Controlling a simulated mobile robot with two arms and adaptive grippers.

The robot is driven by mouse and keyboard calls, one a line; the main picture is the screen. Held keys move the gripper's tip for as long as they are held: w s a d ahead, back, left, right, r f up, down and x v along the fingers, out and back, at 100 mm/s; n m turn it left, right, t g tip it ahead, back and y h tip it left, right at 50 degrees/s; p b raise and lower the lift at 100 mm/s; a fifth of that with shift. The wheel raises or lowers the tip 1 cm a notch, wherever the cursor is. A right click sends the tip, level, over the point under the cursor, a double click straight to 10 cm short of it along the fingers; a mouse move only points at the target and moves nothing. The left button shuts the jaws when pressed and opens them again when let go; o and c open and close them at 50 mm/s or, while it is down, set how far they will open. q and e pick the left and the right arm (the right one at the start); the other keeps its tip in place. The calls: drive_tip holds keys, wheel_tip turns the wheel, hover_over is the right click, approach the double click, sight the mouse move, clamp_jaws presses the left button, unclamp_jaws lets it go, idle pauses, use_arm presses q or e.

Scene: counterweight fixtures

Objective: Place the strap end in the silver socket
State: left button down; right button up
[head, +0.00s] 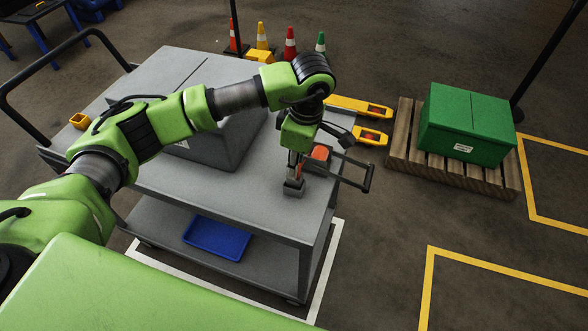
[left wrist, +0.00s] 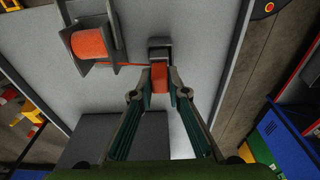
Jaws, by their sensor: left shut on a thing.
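My left gripper (head: 296,168) reaches down over the right end of the grey cart top. In the left wrist view its two fingers (left wrist: 160,80) are closed on the orange strap end (left wrist: 159,77). The strap runs from there to the orange roll (left wrist: 87,43) in its grey holder (left wrist: 100,70); the roll also shows in the head view (head: 320,153). The silver-grey socket (head: 294,189) is at the fingertips, and in the left wrist view (left wrist: 160,43) it is just beyond the strap end. I cannot tell whether they touch. My right gripper is not in view.
A large grey box (head: 235,140) stands on the cart (head: 245,208) beside my arm. A dark handle (head: 368,176) sticks out at the cart's right end. A blue tray (head: 217,238) lies on the lower shelf. A green box (head: 465,122) sits on a pallet (head: 400,150) to the right.

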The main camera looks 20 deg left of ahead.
sight(297, 183)
use_arm(q)
wheel_tip(297, 183, down, 2)
drive_tip(key=shift+s+f+p, duration=0.1)
drive_tip(key=shift+f+p, duration=0.05)
drive_tip(key=shift+p, duration=0.4)
drive_tip(key=shift+f, duration=0.35)
drive_tip(key=c, duration=2)
unclamp_jaws()
drive_tip(key=shift+o, duration=0.2)
drive_tip(key=shift+a, duration=0.1)
